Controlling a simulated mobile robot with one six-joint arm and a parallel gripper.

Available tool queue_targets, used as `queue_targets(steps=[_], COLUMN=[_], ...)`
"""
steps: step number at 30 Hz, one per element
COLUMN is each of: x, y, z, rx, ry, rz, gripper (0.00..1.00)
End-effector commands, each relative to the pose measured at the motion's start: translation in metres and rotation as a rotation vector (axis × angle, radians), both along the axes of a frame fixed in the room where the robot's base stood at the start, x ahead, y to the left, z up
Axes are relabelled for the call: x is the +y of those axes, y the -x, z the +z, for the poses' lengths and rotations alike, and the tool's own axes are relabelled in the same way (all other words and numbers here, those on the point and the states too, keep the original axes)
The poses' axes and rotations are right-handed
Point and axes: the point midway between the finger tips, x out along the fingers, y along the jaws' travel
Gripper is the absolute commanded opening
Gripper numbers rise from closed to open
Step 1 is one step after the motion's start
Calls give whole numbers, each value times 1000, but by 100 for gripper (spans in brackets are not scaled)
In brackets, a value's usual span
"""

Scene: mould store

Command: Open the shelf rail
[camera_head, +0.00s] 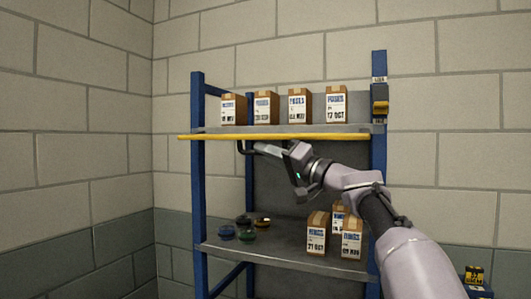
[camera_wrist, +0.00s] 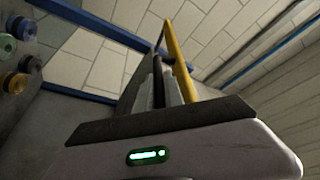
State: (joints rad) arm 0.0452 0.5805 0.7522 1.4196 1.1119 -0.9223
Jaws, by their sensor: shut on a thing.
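The shelf rail (camera_head: 300,136) is a long yellow bar across the front of the upper shelf. Its left end sticks out past the left blue post. It also shows in the wrist view (camera_wrist: 178,52), beside my fingers. A dark handle (camera_head: 241,148) hangs just under the rail, left of its middle. My gripper (camera_head: 256,148) is shut on this handle, below the rail; its fingers also show in the wrist view (camera_wrist: 160,88) and partly hide the grip. A dark latch block with a yellow tab (camera_head: 381,106) sits on the right post between two small labels, too small to read surely.
Several labelled boxes (camera_head: 299,105) stand on the upper shelf behind the rail. The lower shelf (camera_head: 285,259) holds more boxes (camera_head: 317,234) at right and several small round coloured items (camera_head: 248,237) at left. A block wall stands behind; the left side is clear.

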Motion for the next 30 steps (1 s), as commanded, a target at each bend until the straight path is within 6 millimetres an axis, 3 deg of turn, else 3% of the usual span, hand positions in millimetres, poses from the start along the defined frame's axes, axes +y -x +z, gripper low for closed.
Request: queue_targets(steps=[8,9,10,23,30], x=[0,0,0,-4,-39], y=[0,0,0,2,28], z=[0,0,0,-1,-15], rx=[1,1,1,1,2], ry=[-2,-2,-2,-1,-2], rz=[0,0,0,0,-3], gripper=[0,20,22,22,22])
